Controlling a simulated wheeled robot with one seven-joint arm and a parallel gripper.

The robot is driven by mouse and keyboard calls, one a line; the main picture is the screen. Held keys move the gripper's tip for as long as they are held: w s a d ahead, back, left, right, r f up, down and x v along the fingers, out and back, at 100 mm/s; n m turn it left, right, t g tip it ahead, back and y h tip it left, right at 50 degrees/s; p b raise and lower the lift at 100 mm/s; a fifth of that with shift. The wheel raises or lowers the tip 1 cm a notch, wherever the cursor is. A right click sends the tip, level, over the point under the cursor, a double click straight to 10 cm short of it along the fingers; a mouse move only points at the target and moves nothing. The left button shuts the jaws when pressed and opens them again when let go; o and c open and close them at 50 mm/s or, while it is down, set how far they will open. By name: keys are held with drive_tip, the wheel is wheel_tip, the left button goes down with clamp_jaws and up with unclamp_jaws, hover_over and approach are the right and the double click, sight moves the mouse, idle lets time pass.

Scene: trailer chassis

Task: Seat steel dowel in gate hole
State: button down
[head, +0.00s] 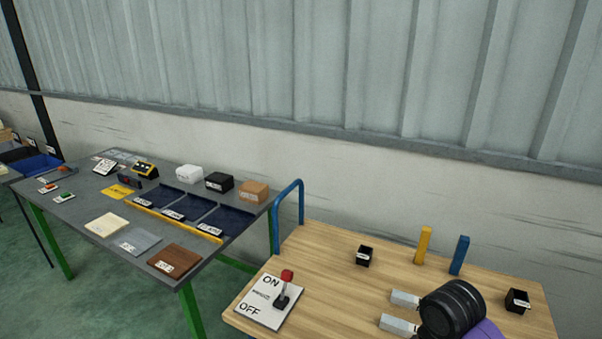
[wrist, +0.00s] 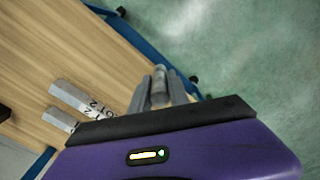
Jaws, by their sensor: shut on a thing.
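My gripper (wrist: 159,96) is shut on a short grey cylinder, the steel dowel (wrist: 158,84), in the wrist view. The dowel's end shows between the two grey fingers. In the head view, my black and purple wrist covers the lower right of the wooden cart top (head: 325,265), and the fingers and dowel are hidden. Two pale grey blocks (head: 405,298) lie left of my wrist; they also show left of the fingers in the wrist view (wrist: 80,97), with partly readable lettering beside them. I cannot make out a gate hole in either view.
A red-knobbed lever on an ON/OFF plate (head: 269,300) stands at the cart's left. Yellow (head: 423,246) and blue (head: 459,255) posts and two small black boxes (head: 364,256) stand farther back. A blue rail (head: 288,205) edges the cart. A grey table (head: 85,212) with several items stands left.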

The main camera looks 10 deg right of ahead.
drive_tip(key=s+a+f+m, duration=0.1)
drive_tip(key=a+f+m, duration=0.3)
drive_tip(key=a+f, duration=0.3)
drive_tip(key=shift+s+a+f, duration=0.15)
drive_tip(key=shift+a+f, duration=0.05)
drive_tip(key=shift+f, duration=0.1)
